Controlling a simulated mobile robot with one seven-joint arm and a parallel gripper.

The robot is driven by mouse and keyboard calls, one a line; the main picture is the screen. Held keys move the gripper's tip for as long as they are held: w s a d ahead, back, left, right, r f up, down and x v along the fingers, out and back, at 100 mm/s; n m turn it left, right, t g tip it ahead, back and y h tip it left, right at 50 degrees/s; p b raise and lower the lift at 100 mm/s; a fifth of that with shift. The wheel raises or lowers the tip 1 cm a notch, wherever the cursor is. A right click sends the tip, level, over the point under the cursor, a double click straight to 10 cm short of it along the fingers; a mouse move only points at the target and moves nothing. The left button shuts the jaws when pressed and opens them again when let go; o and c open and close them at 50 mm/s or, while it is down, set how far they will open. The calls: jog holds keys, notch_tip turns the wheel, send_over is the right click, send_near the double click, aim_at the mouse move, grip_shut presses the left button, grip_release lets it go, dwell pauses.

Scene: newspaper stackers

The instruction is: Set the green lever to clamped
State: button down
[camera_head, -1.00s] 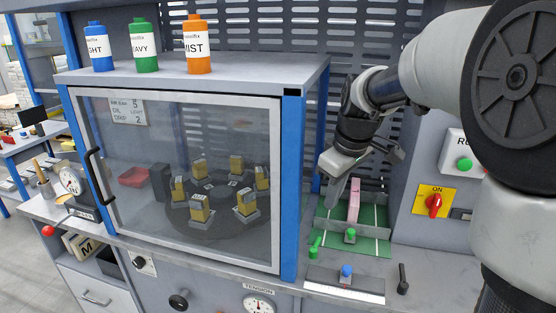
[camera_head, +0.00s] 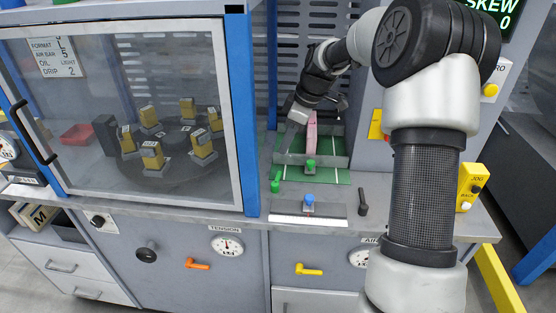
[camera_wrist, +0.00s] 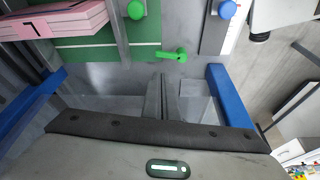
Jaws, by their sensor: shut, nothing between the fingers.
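The green lever (camera_head: 275,184) stands at the left front edge of the green mat in the head view. My gripper (camera_head: 288,146) reaches down over the left rear of the mat, behind the lever. In the wrist view my gripper (camera_wrist: 164,82) has its fingers together and empty, apart from the lever. I cannot read any marking for clamped beside the lever.
A pink paper stack (camera_head: 311,132) stands on the green mat (camera_head: 342,177). A green knob (camera_head: 310,164) and a blue knob (camera_head: 309,199) are nearby. A blue post (camera_head: 243,120) of the glass cabinet rises at the left. A black lever (camera_head: 362,203) stands at the right.

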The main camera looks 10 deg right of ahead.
aim_at(281, 173)
jog(key=x, duration=0.9)
jog(key=shift+a+f, duration=0.1)
jog(key=shift+f, duration=0.2)
